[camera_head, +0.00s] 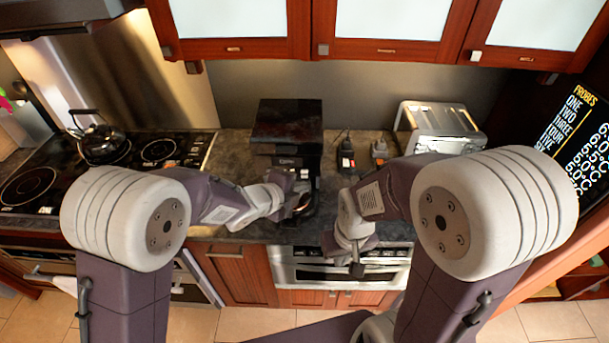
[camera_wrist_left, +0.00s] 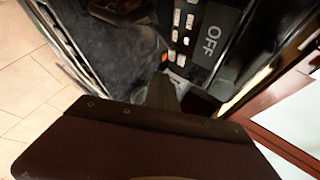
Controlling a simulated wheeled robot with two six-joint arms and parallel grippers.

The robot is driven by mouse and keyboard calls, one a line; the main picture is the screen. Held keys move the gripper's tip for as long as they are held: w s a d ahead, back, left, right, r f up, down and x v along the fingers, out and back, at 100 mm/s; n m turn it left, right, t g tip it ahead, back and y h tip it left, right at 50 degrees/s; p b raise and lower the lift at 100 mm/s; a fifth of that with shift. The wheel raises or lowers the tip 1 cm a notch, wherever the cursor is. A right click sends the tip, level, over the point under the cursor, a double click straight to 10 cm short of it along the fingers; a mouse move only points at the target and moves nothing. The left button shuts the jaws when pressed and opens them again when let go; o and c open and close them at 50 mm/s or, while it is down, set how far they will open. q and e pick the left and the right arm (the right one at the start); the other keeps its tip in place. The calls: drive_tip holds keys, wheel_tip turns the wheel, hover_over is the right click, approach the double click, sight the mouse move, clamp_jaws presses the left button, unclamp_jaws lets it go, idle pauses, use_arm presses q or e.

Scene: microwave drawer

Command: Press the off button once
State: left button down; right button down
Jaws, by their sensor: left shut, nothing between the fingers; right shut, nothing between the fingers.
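A black panel with a large "OFF" label (camera_wrist_left: 212,40) is in the left wrist view, upper right of centre. Small pale buttons (camera_wrist_left: 180,25) run in a column beside the label. My left gripper (camera_head: 302,188) is shut and empty, in front of the black coffee machine (camera_head: 287,125) on the counter. In the left wrist view its dark tip (camera_wrist_left: 162,92) is just below the button column; I cannot tell whether it touches the panel. My right gripper (camera_head: 357,268) is shut and empty, in front of the microwave drawer (camera_head: 310,272).
A steel toaster (camera_head: 440,122) stands on the counter at right. Small dark items (camera_head: 346,152) lie between it and the coffee machine. A kettle (camera_head: 98,140) sits on the black cooktop (camera_head: 40,185) at left. Wooden cabinets (camera_head: 235,275) are below the counter.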

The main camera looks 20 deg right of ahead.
use_arm(q)
drive_tip(key=s, duration=0.1)
drive_tip(key=s+b, duration=0.1)
drive_tip(key=shift+s+a, duration=0.4)
idle(0.5)
drive_tip(key=w+a+n+t+y+b, duration=0.3)
drive_tip(key=w+a+n+b, duration=0.15)
drive_tip(key=a, duration=0.75)
drive_tip(key=s+a+f+n+g+y+b, duration=0.1)
drive_tip(key=s+a+f+n+y, duration=0.2)
drive_tip(key=a, duration=0.4)
drive_tip(key=a+f+n+g+y+b, duration=0.1)
drive_tip(key=a+f+n+y, duration=0.1)
drive_tip(key=a+f+n, duration=0.35)
drive_tip(key=s+a+f+n+g, duration=0.2)
drive_tip(key=s+n+g, duration=0.1)
drive_tip(key=s+n, duration=0.4)
drive_tip(key=s+a+f+n+g, duration=0.3)
drive_tip(key=s+n, duration=0.4)
drive_tip(key=s, duration=0.3)
drive_tip(key=shift+s+a+f+g+y, duration=0.2)
drive_tip(key=shift+s+f+g+y, duration=0.15)
drive_tip(key=shift+g, duration=0.25)
